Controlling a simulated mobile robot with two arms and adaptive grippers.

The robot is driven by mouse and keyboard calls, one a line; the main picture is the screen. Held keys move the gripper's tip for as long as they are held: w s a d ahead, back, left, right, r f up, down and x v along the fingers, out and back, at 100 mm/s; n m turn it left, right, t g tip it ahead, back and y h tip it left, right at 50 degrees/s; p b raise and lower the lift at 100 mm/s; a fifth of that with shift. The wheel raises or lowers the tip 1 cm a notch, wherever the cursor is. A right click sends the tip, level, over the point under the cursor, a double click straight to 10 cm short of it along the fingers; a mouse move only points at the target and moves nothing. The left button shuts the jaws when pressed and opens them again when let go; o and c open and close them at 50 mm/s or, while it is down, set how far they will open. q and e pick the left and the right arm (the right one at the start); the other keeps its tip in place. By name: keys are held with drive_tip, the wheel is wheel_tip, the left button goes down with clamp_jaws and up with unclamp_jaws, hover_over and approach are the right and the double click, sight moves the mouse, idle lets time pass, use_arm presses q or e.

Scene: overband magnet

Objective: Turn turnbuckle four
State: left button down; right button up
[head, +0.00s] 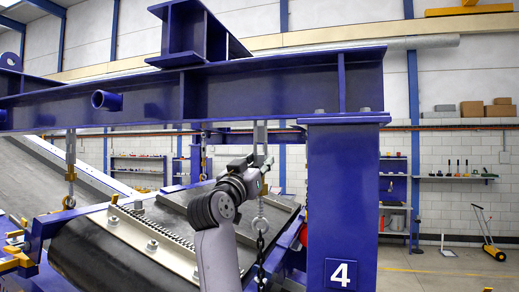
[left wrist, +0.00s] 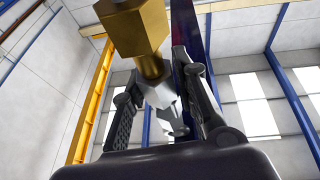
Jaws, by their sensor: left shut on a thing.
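The blue post with the "4" plate (head: 341,273) stands at the right of the head view. Beside it, turnbuckle four hangs from the blue beam (head: 265,90); its upper grey part (head: 260,134) shows above my gripper. My left gripper (head: 262,166) is on its body, side-on, and hides much of it. In the left wrist view, the turnbuckle's brass block (left wrist: 135,28) and pale metal body (left wrist: 162,97) run between the two dark fingers (left wrist: 165,105). The gripper is shut on the body. My right gripper is not in view.
Below my gripper hang a ring (head: 260,225) and a dark chain (head: 261,262). The magnet's belt unit (head: 110,250) lies behind my arm. Another hanging turnbuckle (head: 70,155) is at the left. The post is close on the right.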

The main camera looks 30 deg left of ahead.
use_arm(q)
drive_tip(key=shift+f, duration=0.1)
idle(0.3)
drive_tip(key=shift+m+h+b, duration=0.35)
drive_tip(key=shift+m+h, duration=0.25)
drive_tip(key=shift+h, duration=0.3)
drive_tip(key=m+h, duration=0.1)
drive_tip(key=h, duration=0.1)
drive_tip(key=shift+h, duration=0.4)
drive_tip(key=shift+m+h, duration=0.3)
drive_tip(key=shift+d, duration=0.1)
